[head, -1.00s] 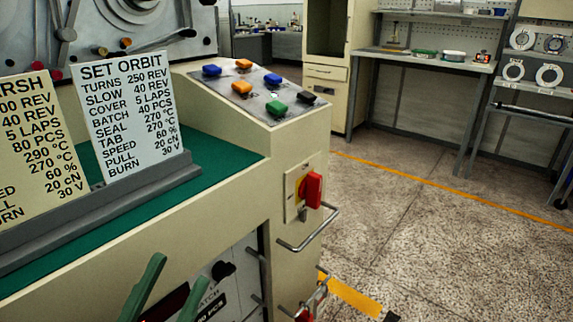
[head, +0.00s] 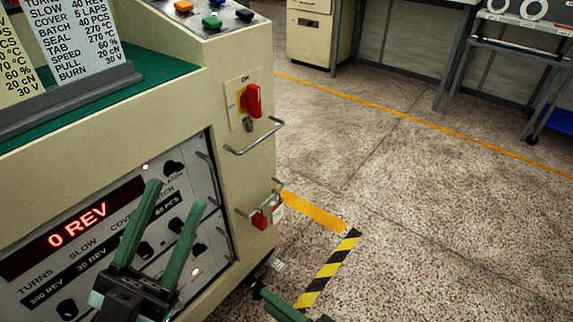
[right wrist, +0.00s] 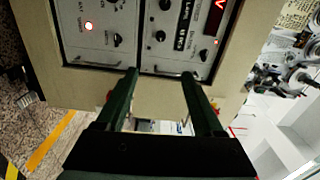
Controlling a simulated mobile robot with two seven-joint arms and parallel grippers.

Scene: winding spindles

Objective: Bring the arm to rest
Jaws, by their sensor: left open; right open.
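My left gripper (head: 176,196) is open and empty, its two green fingers pointing up in front of the control panel (head: 62,262) of the cream machine. Whether the fingers touch the panel cannot be told. My right gripper (head: 262,290) shows only in part at the bottom edge of the head view, low beside the machine's corner. In the right wrist view my right gripper (right wrist: 160,74) is open with its fingers apart and nothing between them.
The machine's side carries a red switch (head: 253,101), a metal handle (head: 255,140) and a lower red padlock (head: 259,219). Yellow-and-black tape (head: 330,268) lies on the floor. Speckled floor (head: 430,220) to the right is open up to the benches and a rack.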

